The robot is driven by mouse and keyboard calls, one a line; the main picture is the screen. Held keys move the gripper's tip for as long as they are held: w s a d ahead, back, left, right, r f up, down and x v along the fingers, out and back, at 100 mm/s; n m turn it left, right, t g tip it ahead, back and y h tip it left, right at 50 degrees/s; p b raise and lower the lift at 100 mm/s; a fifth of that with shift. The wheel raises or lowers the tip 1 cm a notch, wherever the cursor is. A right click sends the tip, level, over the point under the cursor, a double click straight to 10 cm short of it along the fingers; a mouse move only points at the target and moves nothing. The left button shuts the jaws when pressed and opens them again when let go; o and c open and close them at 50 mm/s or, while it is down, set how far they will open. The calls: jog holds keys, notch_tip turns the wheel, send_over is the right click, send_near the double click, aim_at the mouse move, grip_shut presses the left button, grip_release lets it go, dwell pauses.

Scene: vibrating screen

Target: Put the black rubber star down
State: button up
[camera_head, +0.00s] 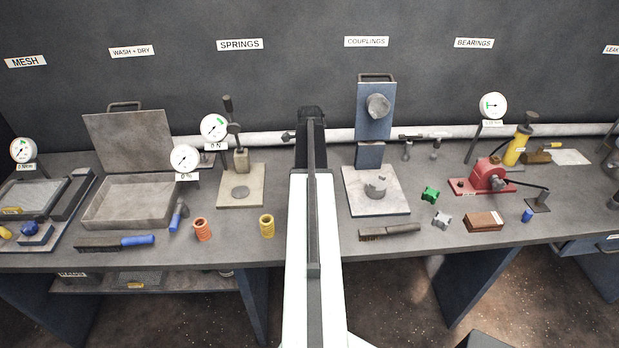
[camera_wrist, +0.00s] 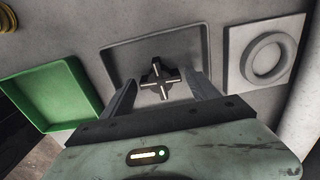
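The black rubber star (camera_wrist: 159,77) shows in the wrist view, dark with pale streaks on its arms. It appears to lie in a shallow grey tray (camera_wrist: 196,41). My gripper (camera_wrist: 160,77) is over the tray with its fingers apart on either side of the star, and narrow gaps seem to show between fingers and star. In the head view my arm reaches forward over the bench; the star and the fingertips cannot be made out there.
In the wrist view a green tray (camera_wrist: 88,72) is left of the grey tray, and a pale square plate with a ring (camera_wrist: 236,70) is right. In the head view the bench (camera_head: 330,240) bears gauges, a grey lidded box (camera_head: 125,218), a blue press (camera_head: 375,110) and several small parts.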

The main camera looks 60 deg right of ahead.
jog(key=shift+r, duration=0.1)
notch_tip(320, 180, up, 12)
jog(key=p, duration=1.2)
jog(key=shift+r, duration=0.1)
jog(key=w+a+n, duration=0.6)
jog(key=w+a, duration=0.1)
jog(key=a, duration=0.5)
jog(key=w+a+n, duration=0.6)
jog(key=w+a, duration=0.2)
jog(key=a, duration=0.5)
jog(key=a+n, duration=1.6)
jog(key=a, duration=1.8)
jog(key=shift+w+a+n, duration=0.15)
jog(key=shift+a+n, duration=0.05)
jog(key=shift+n, duration=0.2)
